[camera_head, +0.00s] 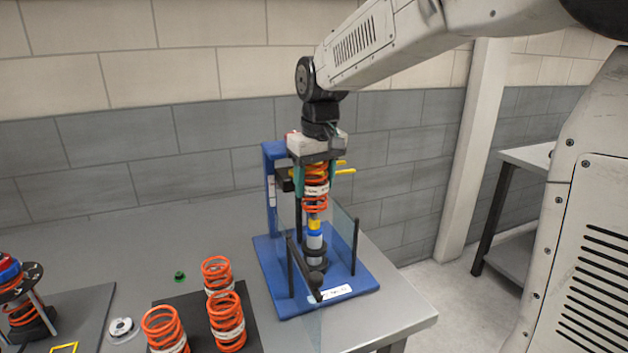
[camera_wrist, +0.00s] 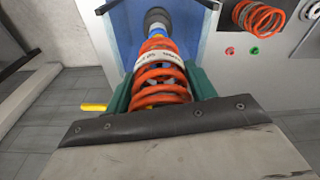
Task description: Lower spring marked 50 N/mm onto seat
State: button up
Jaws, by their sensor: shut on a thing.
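My gripper (camera_head: 315,173) is shut on an orange coil spring (camera_head: 315,200) with a white label band, held upright over the blue fixture. In the wrist view the green fingers of my gripper (camera_wrist: 160,82) clasp the sides of the spring (camera_wrist: 160,72); the label print is too blurred to read. The spring hangs above a damper (camera_head: 315,240) with yellow, blue and grey parts and a dark ringed base, which appears to be the seat. The damper's grey and dark end (camera_wrist: 156,20) shows beyond the spring in the wrist view. Whether the rod passes inside the coils is unclear.
The blue fixture (camera_head: 275,300) has a column, dark posts and clear guard panels close around the damper. Several orange springs (camera_head: 227,320) stand on a dark mat at the front. An assembled strut (camera_head: 25,300) stands at the far left. The table's right edge is near.

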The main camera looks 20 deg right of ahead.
send_over(315, 227)
jog(key=shift+w+d+f, duration=0.1)
jog(key=shift+w+f, duration=0.05)
jog(key=shift+f, duration=1.2)
jog(key=shift+w+f, duration=0.15)
jog(key=shift+f, duration=1.15)
jog(key=shift+f, duration=2.35)
jog(key=shift+f, duration=0.1)
jog(key=o, duration=1.4)
jog(key=shift+c, duration=0.2)
jog(key=shift+r, duration=4.7)
jog(key=shift+r, duration=0.1)
